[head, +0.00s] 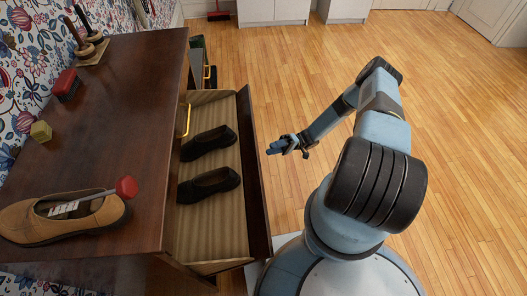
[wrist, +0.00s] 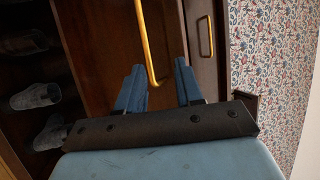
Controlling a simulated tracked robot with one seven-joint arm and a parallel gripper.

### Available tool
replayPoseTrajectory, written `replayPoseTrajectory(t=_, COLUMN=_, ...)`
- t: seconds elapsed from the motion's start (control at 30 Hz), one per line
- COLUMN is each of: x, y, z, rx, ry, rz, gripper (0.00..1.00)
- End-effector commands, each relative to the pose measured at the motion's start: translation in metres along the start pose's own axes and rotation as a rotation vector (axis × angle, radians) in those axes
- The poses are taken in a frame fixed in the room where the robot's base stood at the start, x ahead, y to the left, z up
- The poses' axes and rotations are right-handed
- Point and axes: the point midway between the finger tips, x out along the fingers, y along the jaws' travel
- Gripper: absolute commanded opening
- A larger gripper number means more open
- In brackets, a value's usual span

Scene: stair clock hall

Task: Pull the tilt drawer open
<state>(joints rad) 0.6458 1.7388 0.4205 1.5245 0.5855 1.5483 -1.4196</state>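The tilt drawer stands out from the dark wood cabinet in the head view, its dark front panel (head: 253,170) leaning outward. Two black shoes (head: 209,185) lie inside on a striped lining. My gripper (head: 270,148) is just right of this panel, pointing at it, with a small gap seen from above. In the wrist view my gripper (wrist: 158,88) is open, its two blue fingers apart. A long brass handle (wrist: 148,45) on a dark wood front runs down to between the fingertips. I cannot tell whether they touch it. The front's outer face is hidden in the head view.
The cabinet top (head: 125,95) holds a tan shoe (head: 80,215), a red brush (head: 67,85), a yellow block (head: 41,131) and wooden stands. Another brass handle (wrist: 210,35) shows in the wrist view. Wooden floor (head: 300,75) is clear beyond my arm.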

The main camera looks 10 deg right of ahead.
Motion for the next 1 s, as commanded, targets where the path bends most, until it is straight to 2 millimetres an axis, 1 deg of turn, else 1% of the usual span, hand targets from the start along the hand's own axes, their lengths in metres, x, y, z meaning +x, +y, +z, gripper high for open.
replayPoseTrajectory(t=0.03, x=-0.008, y=0.001, z=0.0, rx=0.0, ry=0.002, rz=0.002, gripper=0.36)
replayPoseTrajectory(t=0.1, x=-0.017, y=0.001, z=0.0, rx=0.0, ry=0.001, rz=0.001, gripper=0.36)
replayPoseTrajectory(t=0.23, x=-0.029, y=0.001, z=0.0, rx=0.001, ry=0.0, rz=0.0, gripper=0.36)
replayPoseTrajectory(t=0.4, x=-0.034, y=0.001, z=0.0, rx=0.002, ry=-0.001, rz=0.0, gripper=0.36)
replayPoseTrajectory(t=0.63, x=-0.034, y=0.001, z=0.0, rx=0.002, ry=-0.001, rz=0.0, gripper=0.35)
replayPoseTrajectory(t=0.77, x=-0.034, y=-0.001, z=-0.001, rx=0.005, ry=-0.006, rz=0.006, gripper=0.23)
replayPoseTrajectory(t=0.83, x=-0.035, y=-0.006, z=-0.003, rx=0.01, ry=-0.016, rz=0.018, gripper=0.16)
replayPoseTrajectory(t=1.0, x=-0.038, y=-0.027, z=-0.012, rx=0.04, ry=-0.065, rz=0.075, gripper=0.0)
